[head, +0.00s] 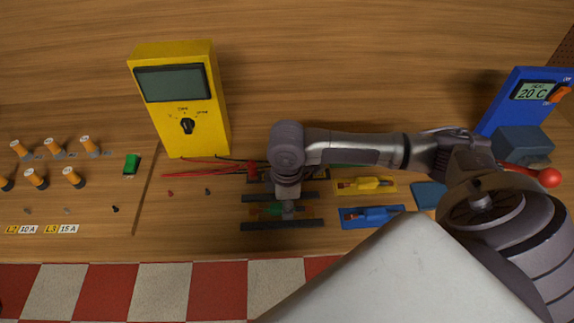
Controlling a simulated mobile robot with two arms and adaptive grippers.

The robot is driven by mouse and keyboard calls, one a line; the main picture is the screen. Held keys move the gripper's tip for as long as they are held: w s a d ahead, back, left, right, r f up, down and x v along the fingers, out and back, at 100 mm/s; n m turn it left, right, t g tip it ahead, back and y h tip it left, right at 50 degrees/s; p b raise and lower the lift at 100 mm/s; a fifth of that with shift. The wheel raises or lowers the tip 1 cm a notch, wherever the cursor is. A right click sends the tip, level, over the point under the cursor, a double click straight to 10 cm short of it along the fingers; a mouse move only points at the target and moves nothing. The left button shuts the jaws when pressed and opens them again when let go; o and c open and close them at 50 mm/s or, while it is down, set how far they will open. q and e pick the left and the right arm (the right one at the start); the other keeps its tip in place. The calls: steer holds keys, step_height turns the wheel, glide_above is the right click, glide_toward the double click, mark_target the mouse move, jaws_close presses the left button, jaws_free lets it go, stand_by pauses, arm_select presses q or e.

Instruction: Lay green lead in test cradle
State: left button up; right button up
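The green lead (268,209) lies left to right between two dark bars of what looks like the test cradle (282,226), in the middle of the head view. Its brownish end shows right of my fingers. My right gripper (288,209) points down over the lead's middle. The fingers overlap the lead, and their gap is hidden, so I cannot tell whether they grip it. I also cannot tell whether the lead rests on the cradle or hangs just above it. My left gripper is not in view.
A yellow meter (183,100) stands behind, with red leads (205,169) running to the cradle area. Capped orange-and-white posts (54,147) stand left. My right arm covers part of the right side.

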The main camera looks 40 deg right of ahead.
step_height(320, 180, up, 12)
steer(key=b, duration=0.1)
steer(key=shift+r, duration=0.15)
